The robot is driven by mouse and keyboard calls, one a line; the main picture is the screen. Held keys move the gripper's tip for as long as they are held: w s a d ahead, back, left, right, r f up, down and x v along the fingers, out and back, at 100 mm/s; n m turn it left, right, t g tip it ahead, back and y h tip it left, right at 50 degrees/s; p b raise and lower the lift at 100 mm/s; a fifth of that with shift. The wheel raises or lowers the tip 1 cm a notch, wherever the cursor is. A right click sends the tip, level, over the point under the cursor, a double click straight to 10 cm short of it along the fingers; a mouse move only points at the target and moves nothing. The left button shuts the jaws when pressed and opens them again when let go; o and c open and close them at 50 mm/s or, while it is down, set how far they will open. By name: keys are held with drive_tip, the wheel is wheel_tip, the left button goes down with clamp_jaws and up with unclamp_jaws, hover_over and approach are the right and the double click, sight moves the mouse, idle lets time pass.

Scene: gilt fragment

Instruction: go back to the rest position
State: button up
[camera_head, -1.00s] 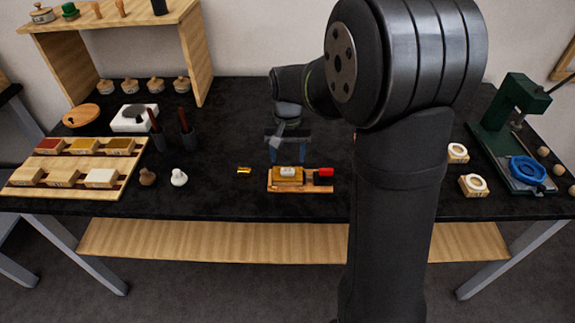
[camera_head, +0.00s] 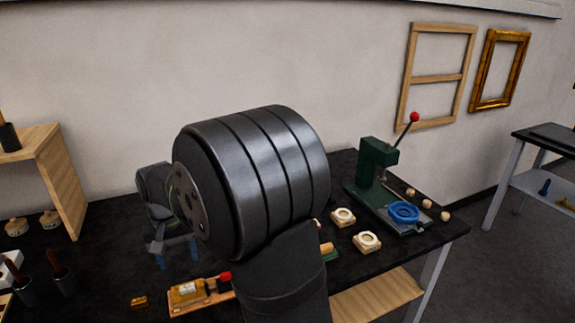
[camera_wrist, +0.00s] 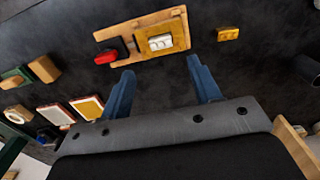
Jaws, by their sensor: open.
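My gripper (camera_wrist: 163,88) is open and empty, its two blue fingers spread apart in the wrist view. In the head view my gripper (camera_head: 177,250) hangs over the black table, partly hidden behind my own arm. A wooden board (camera_head: 175,311) lies beyond the fingertips, bearing a gold block with a white piece on it and a red-ended tool (camera_head: 224,276). The wrist view shows the board (camera_wrist: 135,59) too, with the red part (camera_wrist: 105,57) at its left. A small gilt piece (camera_wrist: 228,34) lies apart to its right.
A green press (camera_head: 377,165) with a blue ring (camera_head: 403,212) stands at the right of the table. Two pale blocks with rings (camera_head: 343,217) lie near it. Dark cups with tools (camera_head: 62,282) and a wooden shelf (camera_head: 62,180) stand at the left.

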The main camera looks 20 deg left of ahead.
sight(188, 289)
wheel_tip(188, 289, down, 11)
drive_tip(key=shift+r, duration=0.2)
idle(0.3)
drive_tip(key=o, duration=0.9)
drive_tip(key=shift+o, duration=0.2)
drive_tip(key=w+d+r, duration=0.3)
drive_tip(key=w+r, duration=0.1)
drive_tip(key=r, duration=0.5)
drive_tip(key=w+d+r, duration=0.4)
drive_tip(key=r, duration=0.5)
wheel_tip(188, 289, down, 10)
drive_tip(key=shift+r, duration=0.15)
wheel_tip(188, 289, up, 10)
